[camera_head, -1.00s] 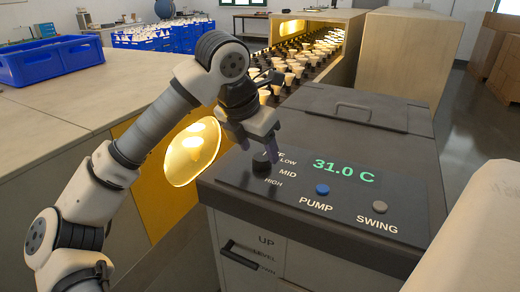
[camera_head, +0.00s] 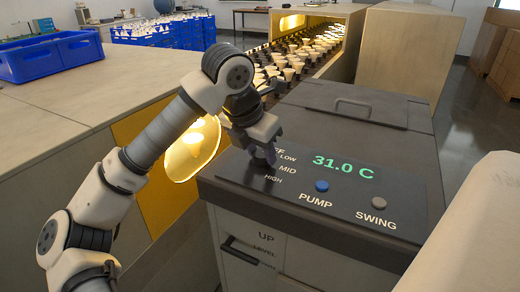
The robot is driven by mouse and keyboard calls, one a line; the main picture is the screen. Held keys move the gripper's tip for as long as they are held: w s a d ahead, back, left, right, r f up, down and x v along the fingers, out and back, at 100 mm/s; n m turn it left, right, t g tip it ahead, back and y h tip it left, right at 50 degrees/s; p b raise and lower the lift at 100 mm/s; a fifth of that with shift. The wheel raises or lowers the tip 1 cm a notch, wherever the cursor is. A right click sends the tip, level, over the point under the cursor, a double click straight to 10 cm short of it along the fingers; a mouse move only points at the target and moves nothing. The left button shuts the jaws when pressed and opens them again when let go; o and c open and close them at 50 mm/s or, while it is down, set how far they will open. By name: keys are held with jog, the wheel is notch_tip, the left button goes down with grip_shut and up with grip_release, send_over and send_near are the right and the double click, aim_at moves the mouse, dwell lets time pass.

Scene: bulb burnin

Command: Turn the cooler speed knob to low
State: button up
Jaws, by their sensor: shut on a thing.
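The cooler's dark control panel (camera_head: 340,200) carries the labels LOW, MID and HIGH, with the OFF label partly covered. My gripper (camera_head: 262,158) points down over the left part of the panel. It is shut on the black speed knob (camera_head: 260,161), which the fingers largely hide. The knob's pointing direction cannot be made out. The green display reads 31.0 C.
A blue PUMP button (camera_head: 322,186) and a grey SWING button (camera_head: 391,216) lie right of the knob. A lid with a handle (camera_head: 356,106) is behind the panel. Left of the cooler is a glowing yellow opening (camera_head: 192,150); rows of bulbs stand behind.

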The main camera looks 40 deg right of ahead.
jog(key=m+g+b, duration=0.1)
jog(key=m, duration=0.2)
jog(key=shift+w, duration=0.2)
jog(key=m+g, duration=0.2)
jog(key=m, duration=0.3)
jog(key=shift+w+r+m+p, duration=0.1)
jog(key=shift+m+p, duration=0.2)
jog(key=shift+p, duration=0.05)
jog(key=shift+y, duration=0.3)
jog(key=o, duration=1)
